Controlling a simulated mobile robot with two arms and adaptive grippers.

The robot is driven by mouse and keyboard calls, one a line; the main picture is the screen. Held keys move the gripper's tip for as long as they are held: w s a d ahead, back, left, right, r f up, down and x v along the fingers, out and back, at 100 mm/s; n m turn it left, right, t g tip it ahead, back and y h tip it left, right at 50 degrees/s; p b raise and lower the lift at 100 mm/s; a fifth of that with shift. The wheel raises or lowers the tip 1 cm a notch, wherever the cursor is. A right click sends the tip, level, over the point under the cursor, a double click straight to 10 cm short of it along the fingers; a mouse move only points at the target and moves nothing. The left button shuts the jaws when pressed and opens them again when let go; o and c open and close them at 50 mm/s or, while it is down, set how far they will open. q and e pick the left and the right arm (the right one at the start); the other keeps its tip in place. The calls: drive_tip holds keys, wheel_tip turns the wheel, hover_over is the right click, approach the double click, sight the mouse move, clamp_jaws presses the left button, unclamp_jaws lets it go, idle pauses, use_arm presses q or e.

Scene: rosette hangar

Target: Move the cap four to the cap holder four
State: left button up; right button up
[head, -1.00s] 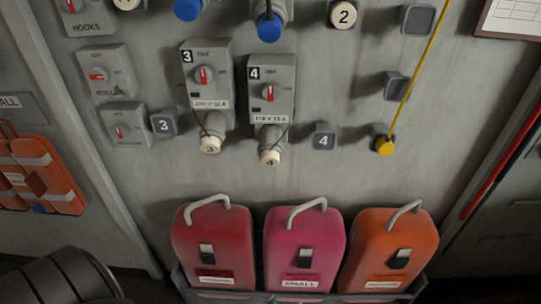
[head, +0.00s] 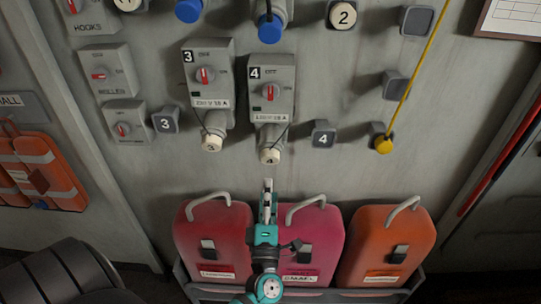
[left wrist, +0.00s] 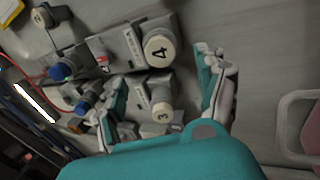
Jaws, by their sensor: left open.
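The white cap four (head: 269,156) sits on the socket under the grey switch box four (head: 271,90), tied by a thin cord. It also shows in the left wrist view (left wrist: 159,51), with a black 4 on its face. The cap holder four (head: 323,134) is an empty grey square block on the wall, to the right of the cap. My left gripper (head: 267,186) is just below cap four in the head view. In the left wrist view its fingers (left wrist: 163,90) are spread apart and empty, with the caps beyond them. My right gripper is not in view.
Cap three (head: 211,143) and the cap holder three (head: 164,121) are to the left. A yellow cord with a yellow plug (head: 383,145) hangs at right. Red (head: 213,240), pink (head: 315,240) and orange (head: 386,240) cases stand below. The wall between caps and cases is bare.

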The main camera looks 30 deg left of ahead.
sight(270, 161)
use_arm(q)
drive_tip(key=shift+w, duration=0.1)
drive_tip(key=shift+p+x, duration=0.8)
drive_tip(key=shift+x, duration=3.6)
clamp_jaws()
drive_tip(key=shift+d, duration=0.1)
drive_tip(key=shift+f, duration=0.1)
